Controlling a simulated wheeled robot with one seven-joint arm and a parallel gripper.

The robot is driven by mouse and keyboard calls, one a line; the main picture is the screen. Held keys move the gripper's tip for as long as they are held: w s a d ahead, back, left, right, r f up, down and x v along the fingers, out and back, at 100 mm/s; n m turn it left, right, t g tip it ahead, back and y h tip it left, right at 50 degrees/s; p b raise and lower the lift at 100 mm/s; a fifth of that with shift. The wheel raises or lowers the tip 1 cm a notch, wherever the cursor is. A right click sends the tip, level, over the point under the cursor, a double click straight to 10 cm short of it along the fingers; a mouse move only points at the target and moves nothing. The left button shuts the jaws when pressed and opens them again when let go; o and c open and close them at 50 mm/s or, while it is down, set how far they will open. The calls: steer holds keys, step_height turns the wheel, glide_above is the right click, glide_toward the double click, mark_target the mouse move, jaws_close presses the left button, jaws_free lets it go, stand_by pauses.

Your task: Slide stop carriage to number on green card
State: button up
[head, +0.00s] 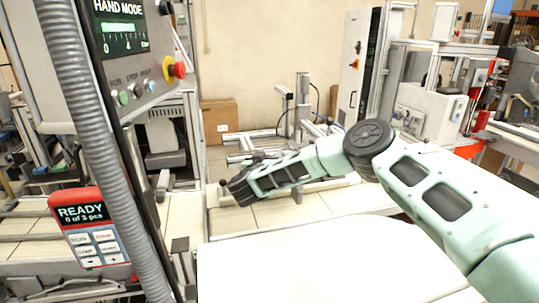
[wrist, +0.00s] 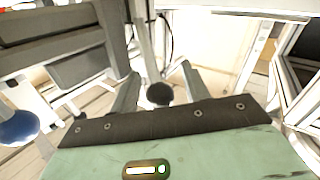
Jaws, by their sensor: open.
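My gripper (head: 238,190) reaches left over the pale tiled bench in the head view, at the end of my green arm. In the wrist view my gripper (wrist: 160,78) has its two grey fingers spread apart. A dark round knob (wrist: 158,94) shows in the gap between them; I cannot tell whether it lies between the fingers or beyond them. Nothing is clearly gripped. I cannot make out a green card or a number on one in either view. I cannot tell for sure which part is the stop carriage.
A control panel (head: 128,45) with a red-topped button and a grey hose stand at the left. A red keypad (head: 92,228) reads READY, 0 of 3 pcs. A white surface (head: 320,262) fills the front. A blue round thing (wrist: 20,128) shows in the wrist view.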

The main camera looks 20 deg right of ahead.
jaws_close()
steer(key=shift+w+d, duration=0.1)
steer(key=shift+d, duration=2.8)
jaws_free()
steer(key=shift+a, duration=0.1)
steer(key=b+v, duration=0.4)
steer(key=v, duration=1.3)
steer(key=shift+s, duration=0.25)
